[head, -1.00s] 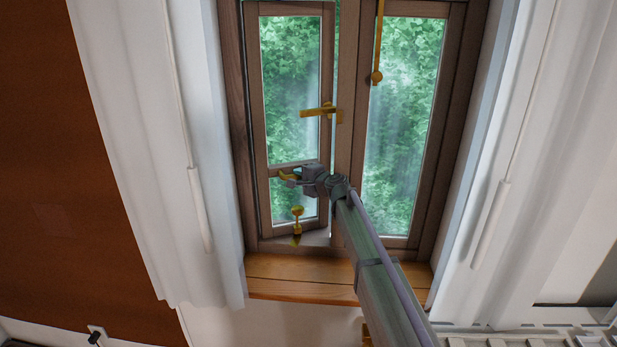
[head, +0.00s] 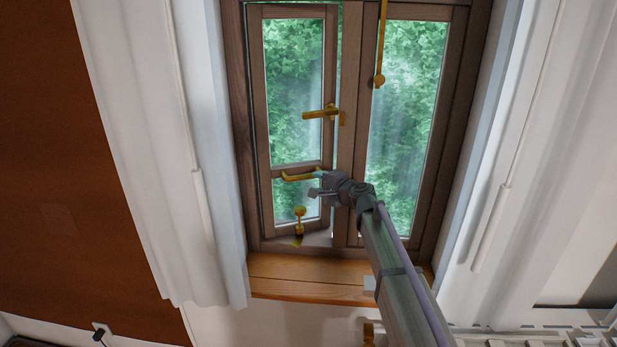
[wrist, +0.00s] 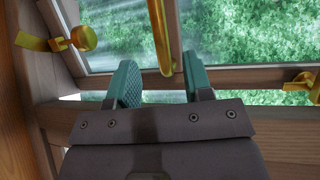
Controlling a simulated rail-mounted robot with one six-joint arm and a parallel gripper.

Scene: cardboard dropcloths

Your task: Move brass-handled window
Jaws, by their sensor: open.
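The brown wooden window's left sash (head: 329,80) stands slightly ajar, with a narrow gap along its right edge. A brass bar handle (head: 300,176) lies across its lower rail. A brass lever (head: 320,114) sits higher on the right edge, and a brass knobbed fitting (head: 299,213) sits low on the sash. My gripper (head: 314,190) is open and empty, just below the bar handle's right end. In the wrist view, the handle (wrist: 158,30) runs down toward the gap between my teal fingers (wrist: 157,68). I cannot tell whether its end lies between them.
The right pane (head: 408,120) has a brass rod with a knob (head: 379,80) at its top left. A wooden sill (head: 310,277) runs below. White curtains hang at the left (head: 140,150) and right (head: 545,150) of the window recess.

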